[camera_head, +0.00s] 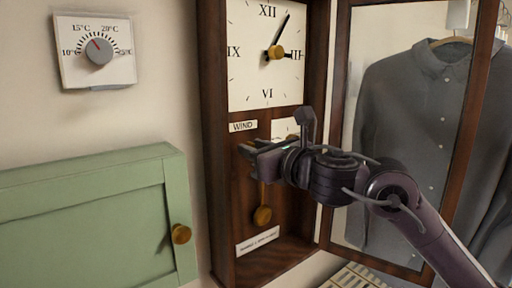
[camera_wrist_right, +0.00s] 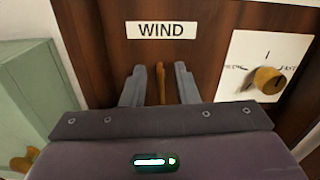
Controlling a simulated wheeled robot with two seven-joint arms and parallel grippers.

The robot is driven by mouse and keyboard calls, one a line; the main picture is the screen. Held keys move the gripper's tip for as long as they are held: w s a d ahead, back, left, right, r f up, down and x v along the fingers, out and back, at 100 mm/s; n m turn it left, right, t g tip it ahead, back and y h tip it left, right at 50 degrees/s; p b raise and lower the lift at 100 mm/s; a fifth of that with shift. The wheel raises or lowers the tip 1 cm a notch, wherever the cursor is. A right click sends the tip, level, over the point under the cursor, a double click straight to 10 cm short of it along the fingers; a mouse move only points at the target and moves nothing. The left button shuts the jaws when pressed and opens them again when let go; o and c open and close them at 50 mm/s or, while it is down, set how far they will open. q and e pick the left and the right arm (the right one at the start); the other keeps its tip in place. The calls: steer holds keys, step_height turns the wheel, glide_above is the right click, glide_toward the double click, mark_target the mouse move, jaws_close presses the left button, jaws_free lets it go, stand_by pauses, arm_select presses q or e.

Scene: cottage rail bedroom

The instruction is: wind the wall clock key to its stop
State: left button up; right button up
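The wall clock (camera_head: 214,150) is a tall dark wooden case with a white face. A WIND label (camera_head: 243,126) sits below the face; it also shows in the right wrist view (camera_wrist_right: 161,30). The brass winding key (camera_wrist_right: 160,83) stands below that label, seen edge-on and upright in the right wrist view. My right gripper (camera_wrist_right: 160,86) has its two grey fingers on either side of the key, with a visible gap on each side. In the head view my right gripper (camera_head: 250,149) reaches into the case from the right and hides the key. My left gripper is out of view.
A white plate with a brass knob (camera_wrist_right: 268,80) is right of the key. A brass pendulum bob (camera_head: 262,214) hangs below my gripper. A wooden-framed pane (camera_head: 338,110) with a grey shirt behind stands right. A green cabinet (camera_head: 80,215) and thermostat (camera_head: 95,50) are left.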

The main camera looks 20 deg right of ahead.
jaws_close()
steer(key=shift+m, duration=0.7)
steer(key=shift+w+d+f+m+p, duration=0.15)
steer(key=shift+m+p, duration=0.25)
steer(key=shift+m, duration=2.15)
steer(key=shift+d+f+m+p, duration=0.2)
steer(key=shift+m+p, duration=0.15)
steer(key=shift+m, duration=2.25)
steer(key=shift+w+d+f+m+p, duration=0.15)
steer(key=shift+m+p, duration=0.25)
steer(key=shift+m, duration=2.15)
steer(key=shift+f+m, duration=0.1)
steer(key=shift+m, duration=0.2)
